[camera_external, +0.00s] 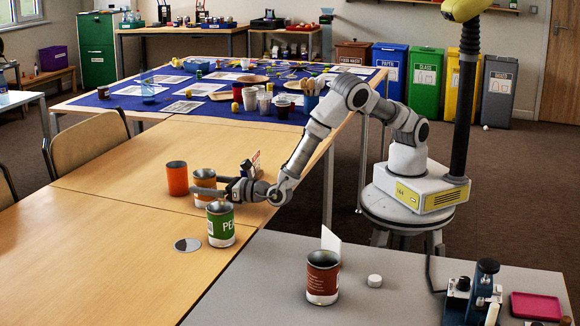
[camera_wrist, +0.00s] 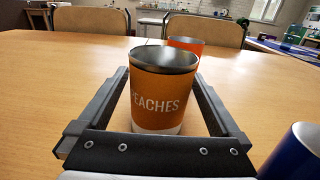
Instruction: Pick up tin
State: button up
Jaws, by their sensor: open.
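An orange tin lettered "EACHES" (camera_wrist: 160,105), with a pale lower band and an open top, stands upright on the wooden table. It also shows in the external view (camera_external: 204,178). My gripper (camera_wrist: 162,84) is open, with one finger on each side of this tin. I see a gap at the fingers and cannot tell any contact. In the external view my gripper (camera_external: 215,188) is low over the table and covers part of the tin. A plainer orange tin (camera_external: 177,178) stands just beyond it, partly hidden in the wrist view (camera_wrist: 187,45).
A green tin (camera_external: 221,228) stands nearer the camera, beside a round metal lid (camera_external: 187,245). A red-brown tin (camera_external: 322,280) stands on the grey table (camera_external: 250,275). A blue cylinder (camera_wrist: 293,155) is close right of my gripper. The table's front left is clear.

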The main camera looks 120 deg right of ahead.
notch_tip(320, 180, down, 3)
jog(key=shift+r+b, duration=0.2)
jog(key=shift+b, duration=0.1)
jog(key=shift+r+x, duration=0.2)
jog(key=shift+x, duration=1.05)
jog(key=shift+w+d+r, duration=0.1)
jog(key=shift+w+d, duration=0.1)
jog(key=shift+w, duration=0.05)
jog(key=shift+c, duration=0.2)
jog(key=c, duration=1.1)
notch_tip(320, 180, up, 10)
jog(key=p, duration=0.3)
jog(key=shift+r, duration=0.1)
